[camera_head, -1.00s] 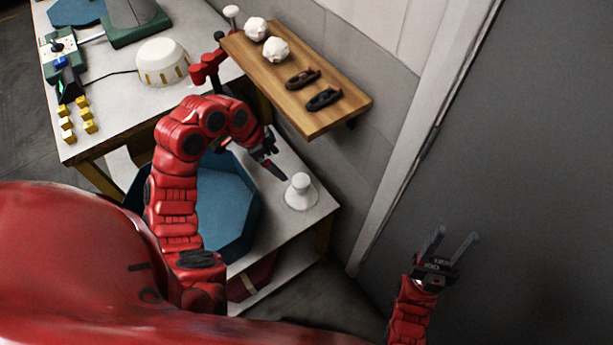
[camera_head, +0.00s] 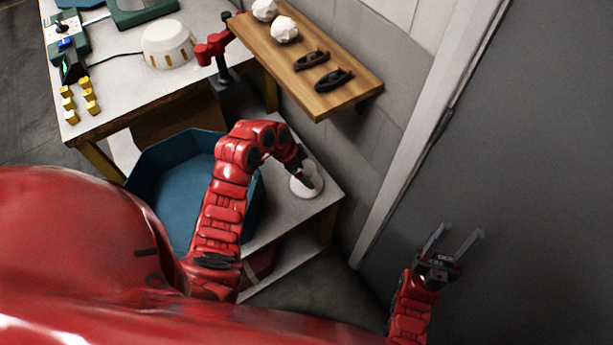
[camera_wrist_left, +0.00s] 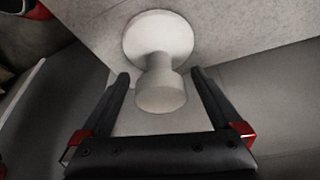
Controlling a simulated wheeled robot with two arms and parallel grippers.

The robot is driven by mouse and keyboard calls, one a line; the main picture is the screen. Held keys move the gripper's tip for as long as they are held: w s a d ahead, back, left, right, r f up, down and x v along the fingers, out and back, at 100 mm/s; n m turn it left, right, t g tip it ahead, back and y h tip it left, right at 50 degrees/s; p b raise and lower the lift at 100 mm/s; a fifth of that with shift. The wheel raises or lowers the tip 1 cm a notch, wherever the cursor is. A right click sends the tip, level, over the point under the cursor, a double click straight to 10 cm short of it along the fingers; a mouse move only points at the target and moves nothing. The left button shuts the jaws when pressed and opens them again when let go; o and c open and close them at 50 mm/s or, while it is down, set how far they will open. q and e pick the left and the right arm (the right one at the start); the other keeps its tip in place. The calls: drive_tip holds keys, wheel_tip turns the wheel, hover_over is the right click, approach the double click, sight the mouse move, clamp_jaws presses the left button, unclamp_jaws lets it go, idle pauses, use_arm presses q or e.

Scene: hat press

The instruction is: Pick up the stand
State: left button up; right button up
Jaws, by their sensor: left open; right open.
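The white stand (camera_head: 305,187), with a round base and a knob-like top, stands on the low white table's right corner. In the left wrist view the stand (camera_wrist_left: 159,52) shows its round base and its narrower post with a rounded end. My left gripper (camera_head: 304,178) is at the stand and partly covers it in the head view. In the left wrist view the left gripper (camera_wrist_left: 160,82) is open, with one finger on each side of the stand's knob and visible gaps. My right gripper (camera_head: 460,240) is open and empty in front of the grey door.
A blue octagonal tray (camera_head: 150,188) lies on the low table (camera_head: 262,232), left of the stand. A wooden shelf (camera_head: 345,97) with two white faceted pieces and two dark items juts out above and behind. A higher workbench (camera_head: 125,95) stands at the left.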

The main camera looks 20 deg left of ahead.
use_arm(q)
drive_tip(key=shift+w+d+f, duration=0.15)
drive_tip(key=shift+f, duration=0.35)
drive_tip(key=c, duration=1.4)
drive_tip(key=shift+r, duration=0.1)
